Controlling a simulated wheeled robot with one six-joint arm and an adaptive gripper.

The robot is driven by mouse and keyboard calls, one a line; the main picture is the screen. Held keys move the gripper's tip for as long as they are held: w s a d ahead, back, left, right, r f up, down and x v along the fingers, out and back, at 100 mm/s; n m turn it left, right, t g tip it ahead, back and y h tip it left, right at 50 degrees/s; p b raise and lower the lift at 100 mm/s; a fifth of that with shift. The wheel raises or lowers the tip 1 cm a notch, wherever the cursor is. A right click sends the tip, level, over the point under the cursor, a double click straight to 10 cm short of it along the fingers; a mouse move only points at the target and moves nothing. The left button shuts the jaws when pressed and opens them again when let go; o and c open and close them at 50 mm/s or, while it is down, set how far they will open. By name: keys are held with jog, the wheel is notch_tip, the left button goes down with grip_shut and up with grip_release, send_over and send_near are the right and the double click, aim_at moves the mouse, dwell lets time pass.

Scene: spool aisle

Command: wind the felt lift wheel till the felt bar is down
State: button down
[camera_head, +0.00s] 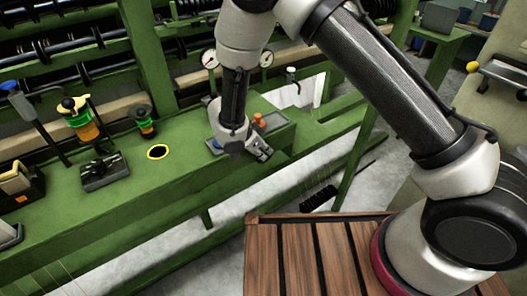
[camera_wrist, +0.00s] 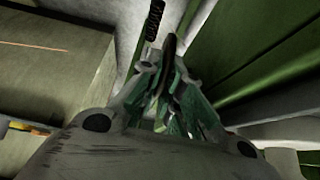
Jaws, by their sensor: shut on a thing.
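My gripper (camera_head: 262,153) is at the front edge of the green bench, at its right part, beside a small grey tray. In the wrist view, my gripper (camera_wrist: 170,62) has its fingers closed together around a thin dark part (camera_wrist: 170,44) that shows at their tips. This part may belong to the felt lift wheel, but the fingers hide most of it. I cannot make out the whole wheel. I cannot pick out the felt bar or tell its height.
Two gauges stand behind my gripper. A black brush (camera_head: 320,198) lies on the floor. A slatted wooden deck (camera_head: 300,255) is in front.

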jog(key=c, duration=1.9)
grip_release()
jog(key=v, duration=1.2)
jog(key=shift+d, duration=0.1)
